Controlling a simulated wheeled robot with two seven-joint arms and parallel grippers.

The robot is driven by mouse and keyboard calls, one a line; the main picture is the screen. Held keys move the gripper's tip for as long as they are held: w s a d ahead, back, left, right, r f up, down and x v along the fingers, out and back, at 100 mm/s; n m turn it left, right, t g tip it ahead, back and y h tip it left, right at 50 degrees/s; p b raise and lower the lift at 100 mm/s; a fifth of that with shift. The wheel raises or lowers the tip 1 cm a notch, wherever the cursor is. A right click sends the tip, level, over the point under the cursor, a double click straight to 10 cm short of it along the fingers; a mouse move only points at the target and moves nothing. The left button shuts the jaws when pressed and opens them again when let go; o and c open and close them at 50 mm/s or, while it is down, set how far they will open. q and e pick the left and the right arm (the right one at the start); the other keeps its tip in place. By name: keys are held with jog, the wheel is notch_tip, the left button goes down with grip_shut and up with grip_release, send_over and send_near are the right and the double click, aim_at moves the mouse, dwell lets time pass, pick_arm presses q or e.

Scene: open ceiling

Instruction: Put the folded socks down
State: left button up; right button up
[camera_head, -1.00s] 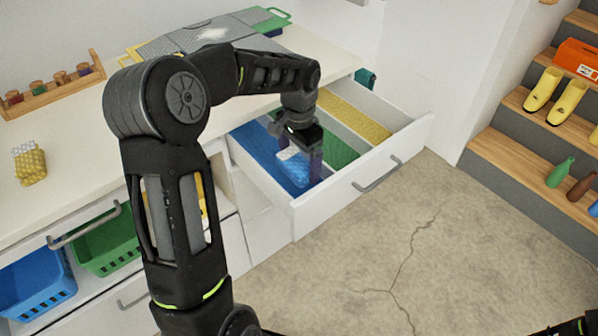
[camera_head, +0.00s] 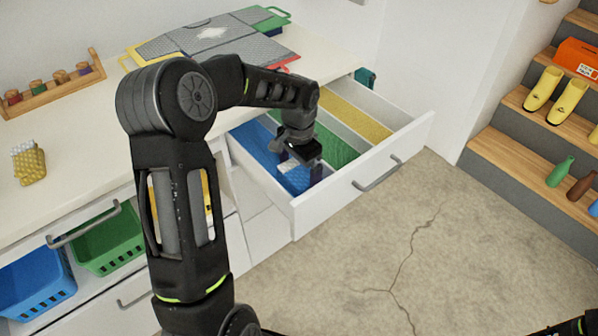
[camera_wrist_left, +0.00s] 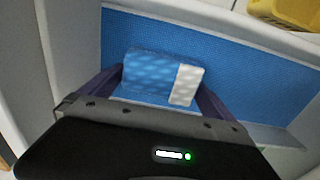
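The folded socks (camera_wrist_left: 150,75) are a blue patterned bundle with a white band at one end. In the left wrist view they sit between the two fingers of my left gripper (camera_wrist_left: 160,88), which touch or nearly touch their ends. In the head view my left gripper (camera_head: 298,170) is down inside the open drawer (camera_head: 335,205), over its blue compartment (camera_head: 255,145). The socks (camera_head: 288,165) show there as a small pale and blue patch, partly hidden by the gripper. I cannot tell whether they rest on the compartment floor.
The drawer also has a green compartment (camera_head: 338,150) and a yellow one (camera_head: 355,115), with dividers between. The counter (camera_head: 85,135) holds a yellow-and-white patterned bundle (camera_head: 28,163) and a wooden rack (camera_head: 55,90). Stairs (camera_head: 520,125) with boots and bottles stand at right.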

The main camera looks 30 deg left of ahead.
aim_at(299, 171)
pick_arm(q)
notch_tip(299, 171, up, 12)
jog(key=shift+r, duration=0.15)
dwell(0.4)
dwell(0.6)
